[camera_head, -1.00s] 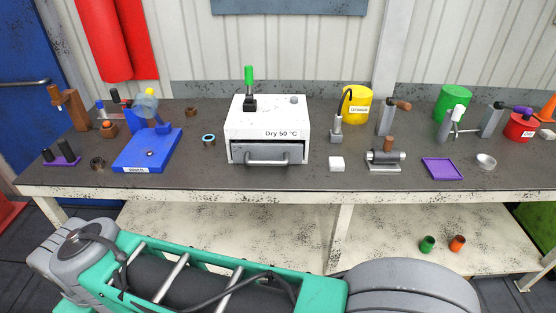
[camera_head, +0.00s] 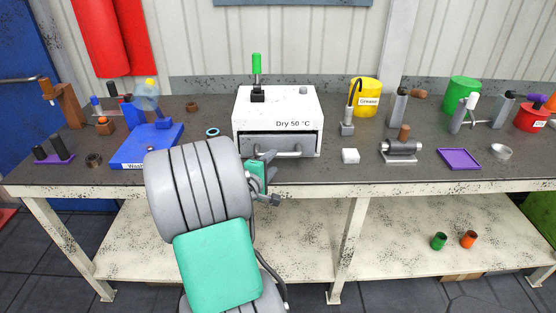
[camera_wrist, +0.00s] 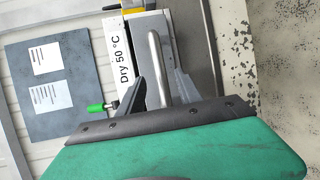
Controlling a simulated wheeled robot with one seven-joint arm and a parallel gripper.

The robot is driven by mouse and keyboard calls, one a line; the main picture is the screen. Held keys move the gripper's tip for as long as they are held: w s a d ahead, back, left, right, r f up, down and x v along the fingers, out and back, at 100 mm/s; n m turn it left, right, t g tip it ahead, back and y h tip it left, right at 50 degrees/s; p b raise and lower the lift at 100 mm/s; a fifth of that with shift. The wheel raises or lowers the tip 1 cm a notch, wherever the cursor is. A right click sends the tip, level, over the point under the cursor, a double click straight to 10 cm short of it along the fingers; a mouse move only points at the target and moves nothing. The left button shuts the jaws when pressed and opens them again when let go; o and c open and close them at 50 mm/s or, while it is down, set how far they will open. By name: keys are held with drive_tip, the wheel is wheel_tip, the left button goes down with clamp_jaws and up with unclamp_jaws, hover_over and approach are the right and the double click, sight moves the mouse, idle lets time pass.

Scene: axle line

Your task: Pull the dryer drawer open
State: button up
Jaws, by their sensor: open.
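The dryer (camera_head: 277,106) is a white box labelled "Dry 50 °C" on the bench. Its grey drawer front (camera_head: 304,141) looks shut, with a bar handle (camera_head: 288,154) across it. My gripper (camera_head: 268,178) is at the front of the dryer, and my arm hides part of the drawer's left side. In the wrist view, my open gripper (camera_wrist: 159,78) has one finger on each side of the handle bar (camera_wrist: 155,50). Whether a finger touches the bar cannot be told.
A green-topped lever (camera_head: 257,70) stands on the dryer. The blue wash station (camera_head: 145,155) is left of it. A white block (camera_head: 350,156), a grey fixture (camera_head: 400,150) and a yellow grease pot (camera_head: 366,92) stand to the right. The bench's front edge (camera_head: 400,188) runs below my gripper.

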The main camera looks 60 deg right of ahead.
sight(277, 156)
drive_tip(key=p+x, duration=0.1)
drive_tip(key=x, duration=0.5)
drive_tip(key=shift+d, duration=0.3)
clamp_jaws()
drive_tip(key=shift+f, duration=0.1)
idle(0.8)
